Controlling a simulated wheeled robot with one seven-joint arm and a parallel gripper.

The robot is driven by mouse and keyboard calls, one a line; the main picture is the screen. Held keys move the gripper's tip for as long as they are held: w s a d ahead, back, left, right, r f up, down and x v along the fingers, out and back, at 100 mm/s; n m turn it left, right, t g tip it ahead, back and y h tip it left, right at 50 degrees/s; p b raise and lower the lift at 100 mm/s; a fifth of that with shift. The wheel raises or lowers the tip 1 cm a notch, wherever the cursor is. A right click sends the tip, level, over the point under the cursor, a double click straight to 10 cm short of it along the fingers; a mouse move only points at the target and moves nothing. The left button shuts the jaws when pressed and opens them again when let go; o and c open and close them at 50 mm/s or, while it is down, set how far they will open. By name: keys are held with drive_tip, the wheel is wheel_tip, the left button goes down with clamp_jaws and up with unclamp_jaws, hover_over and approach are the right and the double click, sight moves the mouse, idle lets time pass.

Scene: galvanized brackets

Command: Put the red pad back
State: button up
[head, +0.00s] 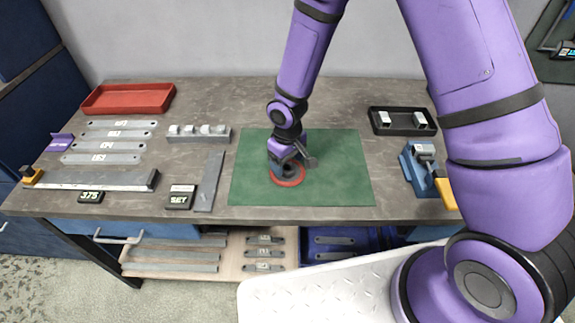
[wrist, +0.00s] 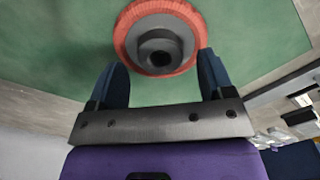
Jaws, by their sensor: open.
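The red pad (head: 287,181) is a round red disc with a grey hub on top. It lies on the green mat (head: 340,165) near the middle of the bench. The wrist view shows the pad's red rim (wrist: 128,38) and its grey hub with a dark central hole. My gripper (head: 289,166) is over the pad and hides part of it in the head view. In the wrist view my gripper (wrist: 163,80) is open, with its two dark fingers apart at either side of the pad's near edge. Nothing is held between them.
Left of the mat are a grey block with small cubes (head: 198,134), flat metal bars (head: 115,135), and a red tray (head: 128,98). To the right are a black tray (head: 402,121) and a blue vise (head: 417,165). The mat around the pad is clear.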

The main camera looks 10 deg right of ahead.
wheel_tip(320, 180, up, 10)
wheel_tip(320, 180, up, 12)
drive_tip(key=m+t, duration=0.2)
hover_over(288, 167)
drive_tip(key=s+d, duration=0.1)
drive_tip(key=d, duration=0.5)
drive_tip(key=s+d+r+m, duration=0.1)
drive_tip(key=s+d+r, duration=0.45)
drive_tip(key=r, duration=0.35)
drive_tip(key=s+d+r+m+t, duration=0.1)
drive_tip(key=s+d+r, duration=0.3)
drive_tip(key=s, duration=0.4)
drive_tip(key=s+d+r+m+t, duration=0.2)
drive_tip(key=s+d+r, duration=0.2)
drive_tip(key=s+r, duration=0.2)
drive_tip(key=shift+s+d+m, duration=0.25)
drive_tip(key=shift+s+m, duration=0.15)
drive_tip(key=shift+s, duration=0.75)
drive_tip(key=shift+c, duration=0.4)
